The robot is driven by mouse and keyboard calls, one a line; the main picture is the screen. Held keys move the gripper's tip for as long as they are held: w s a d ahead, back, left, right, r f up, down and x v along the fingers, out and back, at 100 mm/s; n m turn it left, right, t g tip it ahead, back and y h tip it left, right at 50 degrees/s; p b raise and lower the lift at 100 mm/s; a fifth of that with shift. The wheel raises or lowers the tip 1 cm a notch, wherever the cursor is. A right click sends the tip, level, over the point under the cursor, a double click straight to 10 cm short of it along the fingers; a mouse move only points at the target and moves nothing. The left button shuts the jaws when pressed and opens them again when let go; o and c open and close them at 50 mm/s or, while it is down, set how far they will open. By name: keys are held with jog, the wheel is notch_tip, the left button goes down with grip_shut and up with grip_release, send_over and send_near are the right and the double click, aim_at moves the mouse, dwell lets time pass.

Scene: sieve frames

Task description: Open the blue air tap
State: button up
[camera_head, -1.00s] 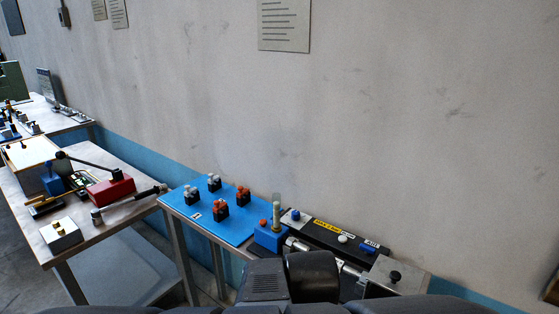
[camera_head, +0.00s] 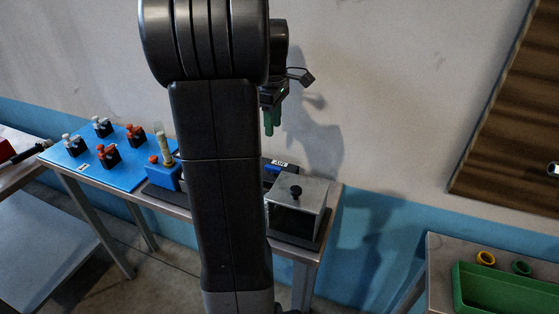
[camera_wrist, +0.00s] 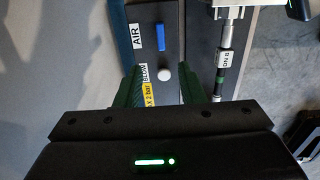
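The blue air tap (camera_wrist: 161,38) shows in the wrist view as a short blue bar beside a white AIR label (camera_wrist: 137,36) on a dark panel. Its bar runs along the panel's length. In the head view a bit of the blue tap (camera_head: 271,170) shows beside my arm, by the AIR label (camera_head: 281,163). My gripper (camera_head: 270,122) hangs above the panel, fingers down. In the wrist view its green fingers are apart with nothing between them, and the tap lies beyond them, untouched.
A white round knob (camera_wrist: 164,75) lies near the tap by the BLOW label. A grey metal box (camera_head: 300,205) with a black knob stands at the bench's right end. A blue board (camera_head: 122,172) with several valves is at left. A green bin (camera_head: 505,290) is at lower right.

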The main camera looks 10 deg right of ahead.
aim_at(273, 167)
notch_tip(273, 167, down, 14)
jog(key=shift+r, duration=0.2)
dwell(0.4)
grip_shut()
